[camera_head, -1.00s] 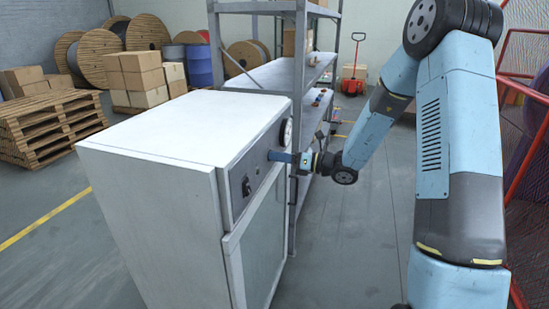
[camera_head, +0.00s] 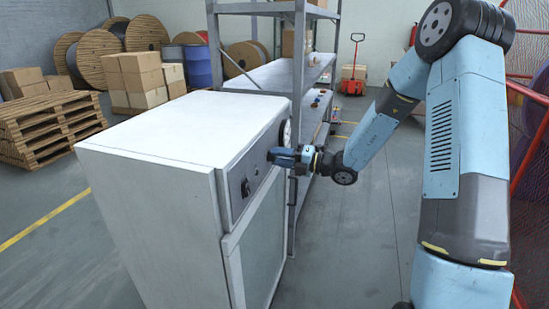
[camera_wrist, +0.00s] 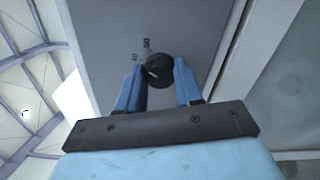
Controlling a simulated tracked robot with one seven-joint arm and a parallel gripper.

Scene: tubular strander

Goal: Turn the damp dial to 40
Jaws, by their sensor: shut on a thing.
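A black round dial (camera_wrist: 158,68) with a short white pointer line sits on a grey panel in the wrist view.
A white round gauge (camera_head: 286,133) is on the panel just above my gripper. A dark switch (camera_head: 246,187) is on the panel nearer the camera. A grey shelf rack (camera_head: 300,90) stands close behind the cabinet.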

